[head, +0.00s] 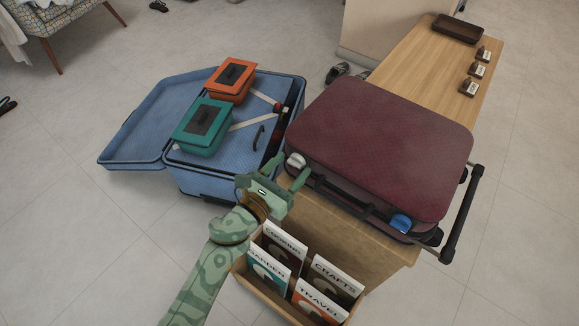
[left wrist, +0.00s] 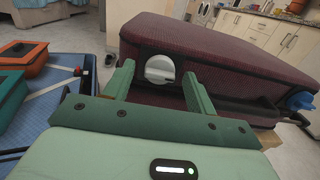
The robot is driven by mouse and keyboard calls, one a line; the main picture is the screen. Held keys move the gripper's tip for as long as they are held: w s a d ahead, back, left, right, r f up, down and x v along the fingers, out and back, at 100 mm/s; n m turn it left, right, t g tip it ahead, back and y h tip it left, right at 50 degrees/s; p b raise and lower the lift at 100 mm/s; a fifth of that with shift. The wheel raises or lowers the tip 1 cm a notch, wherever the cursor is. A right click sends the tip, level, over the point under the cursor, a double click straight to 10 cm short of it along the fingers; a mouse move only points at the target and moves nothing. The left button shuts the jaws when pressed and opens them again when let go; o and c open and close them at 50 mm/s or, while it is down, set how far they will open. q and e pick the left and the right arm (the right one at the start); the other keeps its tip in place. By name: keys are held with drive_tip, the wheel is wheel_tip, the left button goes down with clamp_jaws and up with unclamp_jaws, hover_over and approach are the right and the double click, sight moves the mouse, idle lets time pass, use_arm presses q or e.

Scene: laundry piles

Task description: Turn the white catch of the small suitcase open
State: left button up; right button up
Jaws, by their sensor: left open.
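The small suitcase (head: 385,145) is dark red and lies shut on a wooden bench. Its white catch (head: 296,160) is on the front side near the left corner, and a blue catch (head: 401,222) is near the right corner. My left gripper (head: 291,173) is open just in front of the white catch. In the left wrist view the white catch (left wrist: 160,69) shows as a round knob with a raised grip, framed between the two fingers (left wrist: 158,82). Whether the fingers touch it I cannot tell. My right gripper is not in view.
An open blue suitcase (head: 135,130) stands to the left, with an orange box (head: 231,80) and a teal box (head: 203,125) on it. A wooden crate of books (head: 245,274) stands in front of the bench (head: 440,70). The small suitcase's black pull handle (head: 462,215) sticks out right.

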use_arm(q)
drive_tip(key=shift+w+d, duration=0.15)
drive_tip(key=shift+w, duration=0.05)
drive_tip(key=shift+c, duration=0.3)
drive_tip(key=c, duration=0.9)
